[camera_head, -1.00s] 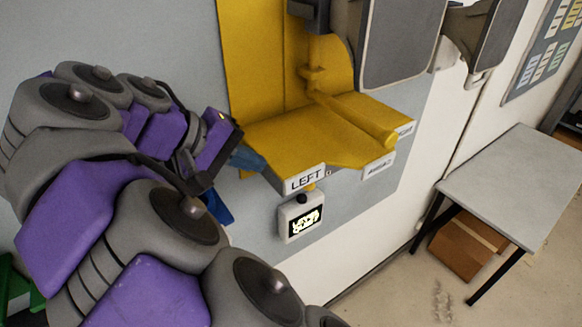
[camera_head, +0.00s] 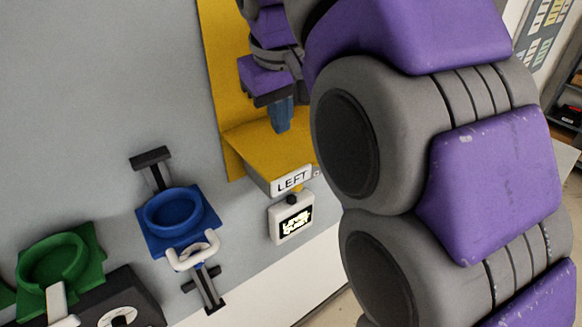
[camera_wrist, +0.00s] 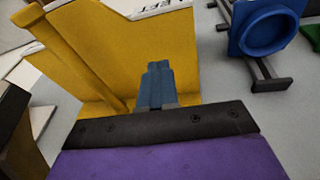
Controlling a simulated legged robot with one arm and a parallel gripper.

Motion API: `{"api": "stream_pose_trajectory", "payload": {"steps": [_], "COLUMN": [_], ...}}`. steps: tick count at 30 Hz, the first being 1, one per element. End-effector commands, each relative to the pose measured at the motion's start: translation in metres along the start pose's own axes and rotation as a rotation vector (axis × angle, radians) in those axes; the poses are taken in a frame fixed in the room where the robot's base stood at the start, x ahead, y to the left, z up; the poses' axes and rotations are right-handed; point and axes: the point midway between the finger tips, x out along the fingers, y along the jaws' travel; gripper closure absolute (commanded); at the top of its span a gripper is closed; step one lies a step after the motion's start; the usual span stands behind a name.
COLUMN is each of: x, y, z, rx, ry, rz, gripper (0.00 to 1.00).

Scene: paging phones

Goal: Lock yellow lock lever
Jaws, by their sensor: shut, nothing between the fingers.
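The yellow lock station (camera_head: 245,137) is fixed to the grey wall panel, with a "LEFT" label (camera_head: 292,180) on its front edge. My gripper (camera_head: 281,127) is shut and empty, pointing down over the yellow shelf near the label. In the wrist view, its blue fingers (camera_wrist: 157,68) stand in front of the yellow surface (camera_wrist: 130,50). The yellow lock lever (camera_wrist: 82,54) appears there as a long bar left of the fingers, apart from them. In the head view the lever is hidden behind my arm.
A small screen box (camera_head: 291,218) hangs below the label. A blue ring fixture (camera_head: 152,232) with a white handle (camera_head: 194,252) is left of it, and a green ring fixture (camera_head: 38,283) is at the lower left. My arm blocks the right side.

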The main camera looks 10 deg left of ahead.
Motion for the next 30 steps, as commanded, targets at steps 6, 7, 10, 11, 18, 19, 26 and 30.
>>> {"api": "stream_pose_trajectory", "payload": {"steps": [6, 7, 10, 11, 18, 19, 26, 30], "x": [0.002, 0.003, 0.010, 0.013, 0.052, 0.058, 0.075, 0.092], "y": [0.001, 0.001, 0.001, 0.001, 0.000, 0.000, 0.000, 0.001], "z": [0.001, 0.001, 0.002, 0.002, 0.004, 0.004, 0.002, 0.002], "rx": [0.000, 0.000, 0.000, 0.000, -0.001, -0.002, -0.001, -0.001], "ry": [0.000, 0.000, 0.000, 0.000, -0.008, -0.008, -0.005, -0.007], "rz": [0.001, 0.001, 0.000, 0.000, 0.000, 0.000, 0.000, 0.000], "gripper": [1.00, 1.00, 1.00, 1.00, 1.00, 1.00, 1.00, 1.00]}}
